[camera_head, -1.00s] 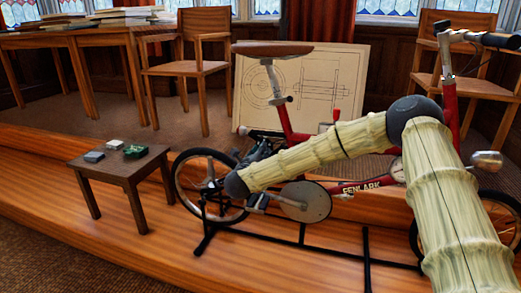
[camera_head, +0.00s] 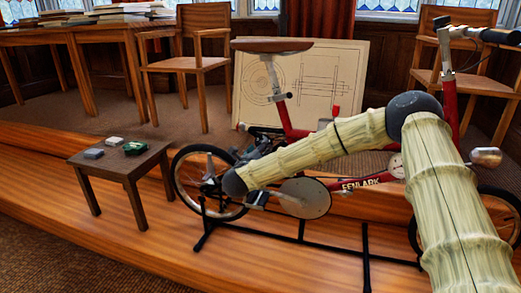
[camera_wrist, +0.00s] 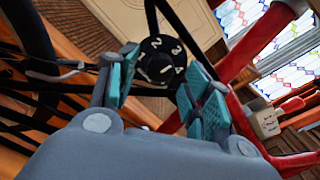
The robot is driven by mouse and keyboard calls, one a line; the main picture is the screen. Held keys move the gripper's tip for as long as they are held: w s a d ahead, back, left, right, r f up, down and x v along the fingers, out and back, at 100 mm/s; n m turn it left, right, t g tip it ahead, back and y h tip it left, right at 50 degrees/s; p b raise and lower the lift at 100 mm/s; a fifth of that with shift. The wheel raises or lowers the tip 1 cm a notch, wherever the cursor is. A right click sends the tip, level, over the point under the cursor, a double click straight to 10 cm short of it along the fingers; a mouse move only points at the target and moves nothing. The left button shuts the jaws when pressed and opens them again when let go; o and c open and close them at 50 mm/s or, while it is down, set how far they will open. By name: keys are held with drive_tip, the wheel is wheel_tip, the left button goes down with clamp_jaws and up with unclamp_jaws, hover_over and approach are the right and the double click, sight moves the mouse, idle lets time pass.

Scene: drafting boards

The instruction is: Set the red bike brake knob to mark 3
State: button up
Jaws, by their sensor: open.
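The red bike (camera_head: 360,183), lettered FENLARK, stands on a black stand on the wooden platform. In the wrist view its brake knob (camera_wrist: 158,62) is a round black dial with white numerals; 2, 3 and 4 are readable. A short white mark shows low on its face, but which numeral it points to is unclear. My gripper (camera_wrist: 160,80) is open, its teal-padded fingers on either side of the dial in the picture. No contact with the dial is clear. In the head view my gripper (camera_head: 246,162) is beside the rear wheel, and the knob cannot be made out.
A small dark table (camera_head: 122,164) with several small items stands left of the bike. A drawing board (camera_head: 300,85) leans behind the bike. Chairs and a long wooden table (camera_head: 95,33) are further back. Bike tubes and dark cables crowd the space around my gripper.

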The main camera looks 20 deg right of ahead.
drive_tip(key=v, duration=1.1)
drive_tip(key=s+a+f+n+g+y, duration=0.1)
drive_tip(key=s+a+f+n+y, duration=0.2)
drive_tip(key=s+f+n, duration=0.45)
drive_tip(key=s+a+f+n+g+y, duration=0.1)
drive_tip(key=s+a+f+n+y, duration=0.3)
drive_tip(key=f, duration=0.7)
drive_tip(key=s+a+f+n+g+y, duration=0.1)
drive_tip(key=s+a+f+n+y, duration=0.1)
drive_tip(key=f+n, duration=0.6)
drive_tip(key=s+d+f+n+g+y, duration=0.15)
drive_tip(key=s+f+n+g, duration=0.3)
drive_tip(key=s+f, duration=0.55)
drive_tip(key=s+d+f+n+g+y, duration=0.1)
drive_tip(key=s+d+f+n+g, duration=0.35)
drive_tip(key=s, duration=0.95)
drive_tip(key=s+d+f+n+g+h, duration=0.1)
drive_tip(key=s+d+f+n+g, duration=0.2)
drive_tip(key=s, duration=0.5)
drive_tip(key=s+d+n+h, duration=0.1)
drive_tip(key=s+d+n, duration=0.25)
drive_tip(key=s, duration=0.45)
wheel_tip(320, 180, up, 29)
drive_tip(key=a+p, duration=0.1)
drive_tip(key=p, duration=2.8)
drive_tip(key=shift+f+n+p, duration=0.25)
drive_tip(key=shift+n+p, duration=0.05)
drive_tip(key=shift+p, duration=0.05)
